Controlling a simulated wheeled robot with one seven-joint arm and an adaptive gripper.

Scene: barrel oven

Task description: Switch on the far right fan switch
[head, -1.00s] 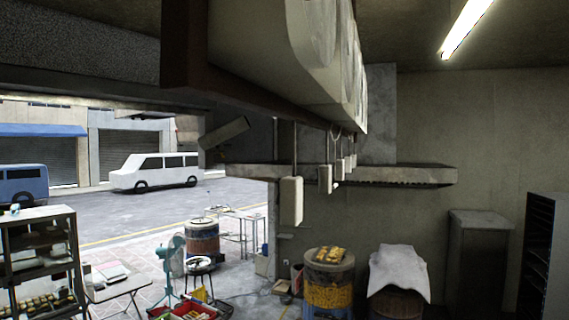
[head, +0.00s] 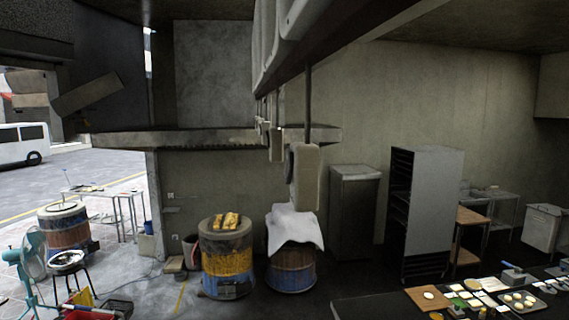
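Several pale box-shaped fan switches hang on cords in a row below the overhead fan unit (head: 283,30). The rightmost and largest-looking switch (head: 305,180) hangs near the middle of the head view, with a dark round part on its left side. A second switch (head: 277,145) hangs to its left and looks smaller. More switches (head: 263,125) hang behind it and partly overlap. Whether any switch is on or off cannot be told. My gripper is not in view.
A black table (head: 380,308) with trays and dough is at the lower right. A tall rack (head: 428,205), a grey cabinet (head: 354,215), a cloth-covered barrel (head: 291,270) and a yellow-blue barrel (head: 227,262) stand along the back. A wall ledge (head: 190,141) runs behind the switches.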

